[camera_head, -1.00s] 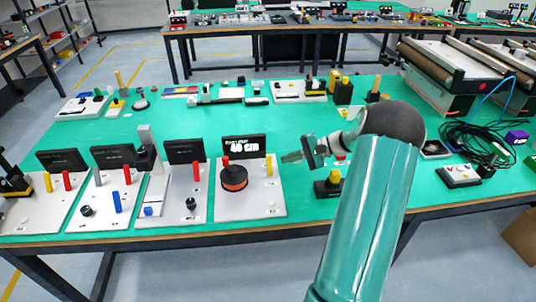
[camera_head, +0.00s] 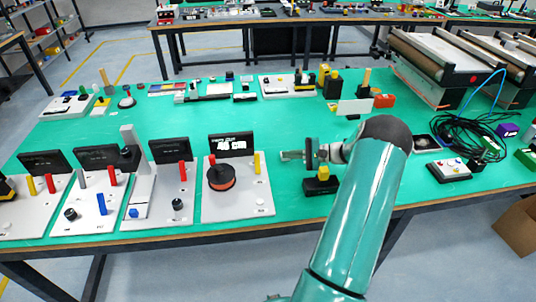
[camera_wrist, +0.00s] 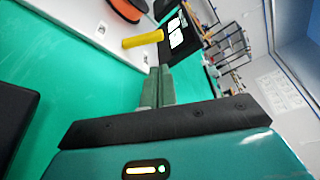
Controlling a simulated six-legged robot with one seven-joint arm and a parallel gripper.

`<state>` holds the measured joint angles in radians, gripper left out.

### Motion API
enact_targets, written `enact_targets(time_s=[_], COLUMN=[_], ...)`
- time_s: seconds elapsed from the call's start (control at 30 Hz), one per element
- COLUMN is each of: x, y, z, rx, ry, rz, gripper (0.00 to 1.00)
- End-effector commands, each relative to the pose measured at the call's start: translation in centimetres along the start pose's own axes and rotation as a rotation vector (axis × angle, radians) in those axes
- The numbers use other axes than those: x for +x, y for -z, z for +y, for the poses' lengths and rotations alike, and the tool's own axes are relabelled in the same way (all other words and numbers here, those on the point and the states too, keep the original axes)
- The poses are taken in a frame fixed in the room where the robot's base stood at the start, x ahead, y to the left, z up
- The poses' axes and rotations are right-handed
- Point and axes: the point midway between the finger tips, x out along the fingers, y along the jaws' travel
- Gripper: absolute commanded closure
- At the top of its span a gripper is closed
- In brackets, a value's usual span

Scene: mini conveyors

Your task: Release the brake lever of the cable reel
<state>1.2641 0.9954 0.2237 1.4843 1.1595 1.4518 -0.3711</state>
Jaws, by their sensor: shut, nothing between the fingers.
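The cable reel (camera_head: 221,177) is a black and orange drum on a grey board (camera_head: 240,205), with a dark display (camera_head: 231,145) behind it. A red lever (camera_head: 212,160) stands at the drum's left and a yellow lever (camera_head: 257,162) at the board's right. Which one is the brake is not marked legibly. My gripper (camera_head: 284,155) is shut and empty, right of the yellow lever and apart from it. In the wrist view, my shut fingers (camera_wrist: 160,75) lie below the yellow lever (camera_wrist: 143,39); part of the orange drum (camera_wrist: 125,9) shows at the top.
Similar lever boards stand to the left, including one with a red lever (camera_head: 182,174). A black block with a yellow top (camera_head: 321,182) sits under my wrist. Black cable (camera_head: 470,142) lies coiled at the right.

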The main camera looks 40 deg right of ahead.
Motion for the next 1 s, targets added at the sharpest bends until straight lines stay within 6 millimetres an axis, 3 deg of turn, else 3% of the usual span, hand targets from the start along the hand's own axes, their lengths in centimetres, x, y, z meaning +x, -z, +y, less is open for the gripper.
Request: enact_targets(time_s=[0.6, 1.0], x=[9.4, 10.1], y=[0.2, 0.2], z=[-0.2, -0.1], rx=[-0.001, -0.001], ry=[-0.002, -0.002], rz=[-0.006, -0.004], gripper=[1.0, 1.0])
